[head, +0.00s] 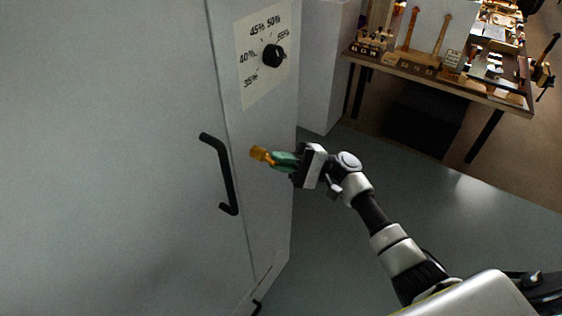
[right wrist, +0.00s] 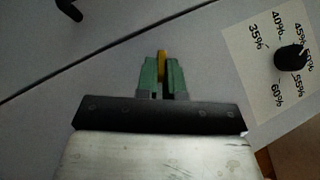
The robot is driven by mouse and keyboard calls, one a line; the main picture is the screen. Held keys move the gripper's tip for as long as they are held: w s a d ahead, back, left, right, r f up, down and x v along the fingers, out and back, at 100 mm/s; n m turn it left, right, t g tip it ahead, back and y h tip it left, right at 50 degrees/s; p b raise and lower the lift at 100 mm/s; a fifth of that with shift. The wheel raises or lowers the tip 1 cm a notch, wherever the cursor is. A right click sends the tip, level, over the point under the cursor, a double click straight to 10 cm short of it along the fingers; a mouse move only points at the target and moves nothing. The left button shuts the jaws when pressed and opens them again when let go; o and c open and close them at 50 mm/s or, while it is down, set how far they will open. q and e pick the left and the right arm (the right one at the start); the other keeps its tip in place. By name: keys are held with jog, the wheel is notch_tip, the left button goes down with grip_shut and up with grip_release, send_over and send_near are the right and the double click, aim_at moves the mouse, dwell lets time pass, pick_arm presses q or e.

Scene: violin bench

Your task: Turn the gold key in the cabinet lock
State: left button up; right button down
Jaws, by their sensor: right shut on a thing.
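The gold key (head: 268,158) shows at the cabinet's (head: 110,170) front strip, right of the black handle. My right gripper (head: 284,161) has green fingertips and is shut on the key. In the right wrist view, the gold key (right wrist: 161,64) stands edge-on between the green fingers (right wrist: 162,78), with its far end toward the pale cabinet face. The lock is not clearly visible, so I cannot tell whether the key is seated in it. My left gripper is not in view.
A black bar handle (head: 227,178) sticks out left of the key. A black knob (head: 273,55) on a percentage dial plate (head: 247,65) is above it. A workbench (head: 440,82) with violin parts stands at the back right. The floor right of the cabinet is clear.

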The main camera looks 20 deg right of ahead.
jog(key=shift+s+a+f, duration=0.1)
jog(key=shift+f, duration=0.15)
jog(key=shift+f+m+t+y, duration=0.3)
jog(key=shift+m+t, duration=0.2)
jog(key=shift+m, duration=0.2)
jog(key=shift+s+a+r+m+t+y+b, duration=0.1)
jog(key=shift+m+t+y+b, duration=0.3)
jog(key=shift+m+t, duration=0.65)
jog(key=c, duration=1.2)
grip_release()
jog(key=shift+r+g, duration=0.15)
jog(key=shift+g, duration=0.2)
jog(key=shift+o, duration=0.2)
jog(key=b+v, duration=0.4)
jog(key=v, duration=0.7)
jog(key=shift+b, duration=0.35)
